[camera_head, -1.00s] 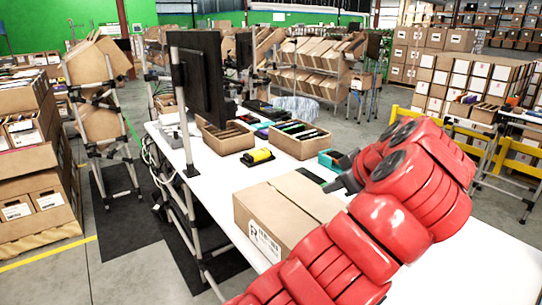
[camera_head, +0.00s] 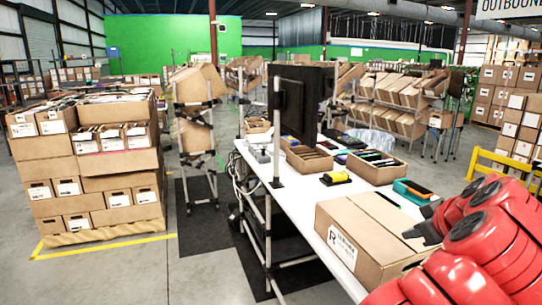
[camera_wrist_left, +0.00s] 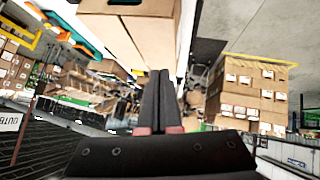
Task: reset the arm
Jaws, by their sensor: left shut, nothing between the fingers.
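My left gripper (camera_head: 428,230) is dark, at the end of a thick red arm that fills the lower right of the head view. It is beside the right side of a closed brown carton (camera_head: 345,232) on the white table (camera_head: 300,197). In the left wrist view the two black fingers (camera_wrist_left: 161,78) lie together with nothing between them. A carton (camera_wrist_left: 140,8) shows at the top of that view, beyond the fingertips. I cannot tell whether the gripper touches the carton. My right gripper is not in view.
Open boxes (camera_head: 310,162), a yellow-and-black item (camera_head: 336,178), a teal bin (camera_head: 412,192) and a monitor (camera_head: 304,105) stand on the table. Stacked cartons (camera_head: 90,170) stand at left.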

